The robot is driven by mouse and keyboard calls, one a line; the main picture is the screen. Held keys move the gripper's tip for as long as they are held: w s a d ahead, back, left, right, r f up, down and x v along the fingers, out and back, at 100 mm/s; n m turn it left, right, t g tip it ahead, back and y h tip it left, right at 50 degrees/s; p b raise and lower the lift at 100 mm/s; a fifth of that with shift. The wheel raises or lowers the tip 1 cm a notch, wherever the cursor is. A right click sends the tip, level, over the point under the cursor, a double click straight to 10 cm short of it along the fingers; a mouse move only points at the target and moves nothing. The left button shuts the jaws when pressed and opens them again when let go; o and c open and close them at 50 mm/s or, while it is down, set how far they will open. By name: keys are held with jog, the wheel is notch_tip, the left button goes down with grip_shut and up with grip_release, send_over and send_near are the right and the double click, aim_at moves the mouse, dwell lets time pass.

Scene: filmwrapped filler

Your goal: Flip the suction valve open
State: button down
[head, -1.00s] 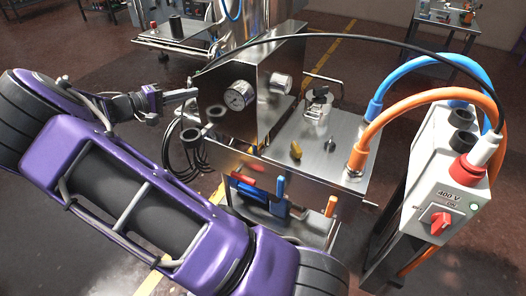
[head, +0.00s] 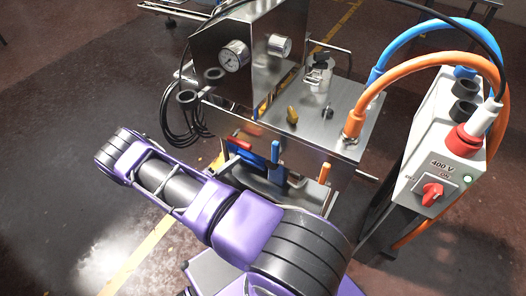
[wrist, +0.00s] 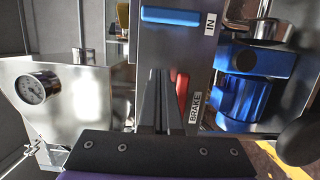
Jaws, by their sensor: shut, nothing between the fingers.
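Several coloured levers sit on the front of the steel machine, below its top plate. In the head view these are a red lever (head: 239,143), a blue lever (head: 275,152) and an orange lever (head: 324,173). In the wrist view a blue lever (wrist: 182,15) lies beside a label reading IN, and a red lever (wrist: 183,93) beside one reading BRAKE. I see no label that says suction, so I cannot tell which is the suction valve. My gripper (wrist: 160,73) is shut and empty, in front of the panel beside the red lever. It is not visible in the head view.
Gauges (head: 234,55) sit on the steel housing. Blue (head: 411,36) and orange (head: 385,78) hoses arch to a 400 V switch box (head: 438,160) on the right. Black cable loops (head: 171,118) hang at left. A blue cylinder (wrist: 243,98) is close at right in the wrist view. Floor at left is clear.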

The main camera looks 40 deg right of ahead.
aim_at(275, 152)
jog(key=s+d, duration=0.2)
jog(key=d, duration=0.9)
jog(key=shift+s+d, duration=0.15)
jog(key=shift+d, duration=0.05)
jog(key=shift+r, duration=0.1)
jog(key=shift+s+m, duration=0.15)
jog(key=shift+m, duration=0.25)
